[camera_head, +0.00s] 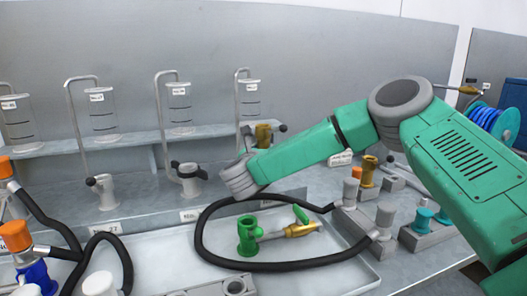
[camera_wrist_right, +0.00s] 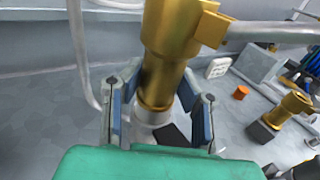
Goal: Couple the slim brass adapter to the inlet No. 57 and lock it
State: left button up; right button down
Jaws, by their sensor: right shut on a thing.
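A brass adapter (camera_wrist_right: 168,45) stands upright and large in the wrist view, a grey lever (camera_wrist_right: 265,32) reaching right from its top. My right gripper (camera_wrist_right: 160,108) has its fingers on both sides of its lower part and is shut on it. A pale inlet-like fitting (camera_wrist_right: 148,118) shows below the adapter; whether they are joined is unclear. In the head view the adapter (camera_head: 263,135) shows behind my right forearm, which hides the gripper and the fitting beneath. Two grey inlets, (camera_head: 106,192) and (camera_head: 190,180), stand to its left. My left gripper is out of view.
A pale tray (camera_head: 165,270) in front holds a green valve (camera_head: 247,235) with a brass end, and a black hose (camera_head: 290,266) loops around it. Orange-topped hose couplings (camera_head: 16,236) crowd the left. Another brass piece (camera_head: 369,170) stands on grey blocks at right.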

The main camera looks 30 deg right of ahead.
jog(key=shift+a+f, duration=0.35)
jog(key=shift+f, duration=0.05)
jog(key=c, duration=1.1)
grip_release()
jog(key=shift+a+r, duration=0.1)
jog(key=shift+o, duration=1.3)
jog(key=shift+r, duration=0.1)
jog(key=shift+d, duration=0.35)
